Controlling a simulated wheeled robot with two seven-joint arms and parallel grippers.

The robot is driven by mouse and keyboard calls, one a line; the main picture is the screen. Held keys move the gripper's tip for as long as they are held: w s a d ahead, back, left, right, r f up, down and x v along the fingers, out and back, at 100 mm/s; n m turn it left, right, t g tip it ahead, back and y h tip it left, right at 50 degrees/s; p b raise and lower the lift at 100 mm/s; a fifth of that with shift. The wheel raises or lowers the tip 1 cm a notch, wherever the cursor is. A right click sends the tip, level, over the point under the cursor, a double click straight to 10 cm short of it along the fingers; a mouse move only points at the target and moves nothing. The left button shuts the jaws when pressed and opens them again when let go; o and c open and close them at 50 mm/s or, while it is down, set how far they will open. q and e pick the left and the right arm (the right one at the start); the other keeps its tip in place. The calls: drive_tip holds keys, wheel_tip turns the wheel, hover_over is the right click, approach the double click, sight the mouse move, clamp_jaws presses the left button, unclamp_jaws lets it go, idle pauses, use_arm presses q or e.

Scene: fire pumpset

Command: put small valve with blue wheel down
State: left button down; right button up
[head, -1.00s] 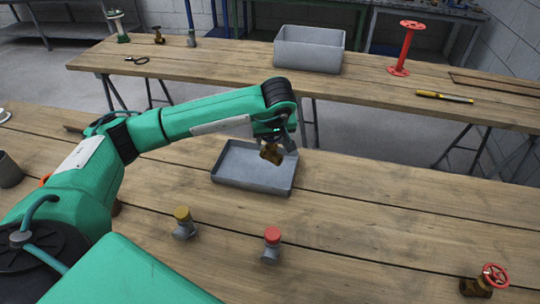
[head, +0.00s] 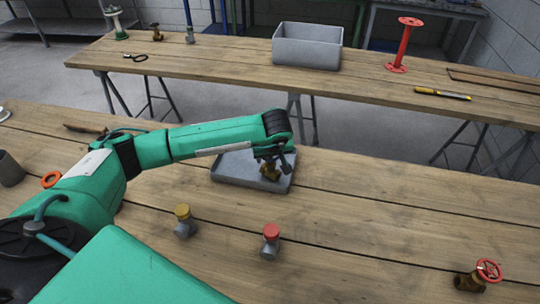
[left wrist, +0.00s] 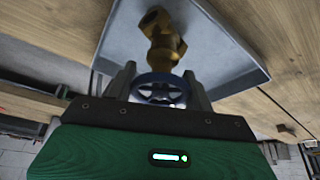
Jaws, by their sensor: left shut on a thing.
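The small valve has a brass body (left wrist: 162,45) and a blue wheel (left wrist: 160,90), both clear in the left wrist view. My left gripper (head: 272,160) is shut on it, with its fingers on either side of the blue wheel. In the head view the brass body (head: 269,173) hangs below the fingers, over or in the shallow grey tray (head: 235,184). I cannot tell whether the valve touches the tray floor. The blue wheel is hidden in the head view. My right gripper is not in view.
On the near table stand a yellow-capped fitting (head: 184,221), a red-capped fitting (head: 270,241) and a brass valve with a red wheel (head: 487,271). An orange ring (head: 50,179) lies at left. The far table holds a deep grey bin (head: 307,47) and a red flanged pipe (head: 404,45).

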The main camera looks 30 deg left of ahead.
use_arm(q)
drive_tip(key=c, duration=1)
unclamp_jaws()
drive_tip(key=shift+f, duration=0.1)
drive_tip(key=o, duration=0.4)
drive_tip(key=shift+o, duration=0.2)
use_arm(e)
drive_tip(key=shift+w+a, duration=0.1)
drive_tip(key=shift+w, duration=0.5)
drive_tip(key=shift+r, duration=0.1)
use_arm(q)
drive_tip(key=shift+r, duration=0.3)
drive_tip(key=v, duration=0.2)
drive_tip(key=shift+s+d+r+b, duration=0.1)
drive_tip(key=shift+d+r+b, duration=0.05)
drive_tip(key=shift+r+b, duration=0.2)
drive_tip(key=b+v, duration=0.1)
drive_tip(key=v, duration=0.8)
drive_tip(key=shift+b, duration=0.35)
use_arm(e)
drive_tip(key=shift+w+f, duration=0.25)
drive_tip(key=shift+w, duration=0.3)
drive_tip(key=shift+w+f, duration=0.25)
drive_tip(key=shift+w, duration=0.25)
